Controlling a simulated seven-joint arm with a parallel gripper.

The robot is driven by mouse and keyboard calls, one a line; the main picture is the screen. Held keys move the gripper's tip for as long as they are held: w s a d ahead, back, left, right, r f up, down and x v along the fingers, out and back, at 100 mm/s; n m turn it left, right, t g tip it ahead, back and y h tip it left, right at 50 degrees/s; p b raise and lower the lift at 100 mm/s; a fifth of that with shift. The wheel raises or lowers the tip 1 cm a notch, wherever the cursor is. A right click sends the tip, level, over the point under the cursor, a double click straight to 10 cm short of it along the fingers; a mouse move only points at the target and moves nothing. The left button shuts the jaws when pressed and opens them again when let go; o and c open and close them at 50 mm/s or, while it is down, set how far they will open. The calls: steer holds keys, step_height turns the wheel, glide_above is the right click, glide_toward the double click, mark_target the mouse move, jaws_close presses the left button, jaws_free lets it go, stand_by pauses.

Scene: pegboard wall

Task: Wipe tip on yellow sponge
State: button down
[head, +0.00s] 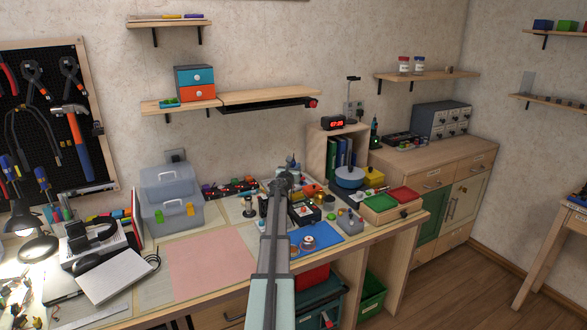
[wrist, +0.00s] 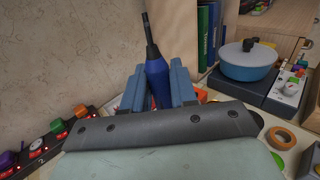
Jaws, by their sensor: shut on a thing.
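My gripper (wrist: 158,70) is shut on a blue-handled soldering iron (wrist: 157,84), with one blue finger on each side of the handle. The iron's dark shaft and thin tip point up and away in the wrist view, clear of any surface I can see. In the head view my gripper (head: 284,182) is over the back of the workbench, and the iron is too small to make out there. I cannot pick out the yellow sponge with certainty in either view. Orange parts show just behind the right finger in the wrist view.
A power strip (wrist: 52,140) lies at left in the wrist view. The pink mat (head: 211,262) is bare.

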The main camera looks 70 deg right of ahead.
mark_target(295, 162)
steer(key=shift+f, duration=0.45)
stand_by(1.1)
steer(key=shift+s+d, duration=1.3)
stand_by(0.7)
steer(key=shift+w+a, duration=0.95)
steer(key=shift+a, duration=0.05)
stand_by(0.6)
steer(key=shift+r, duration=2.55)
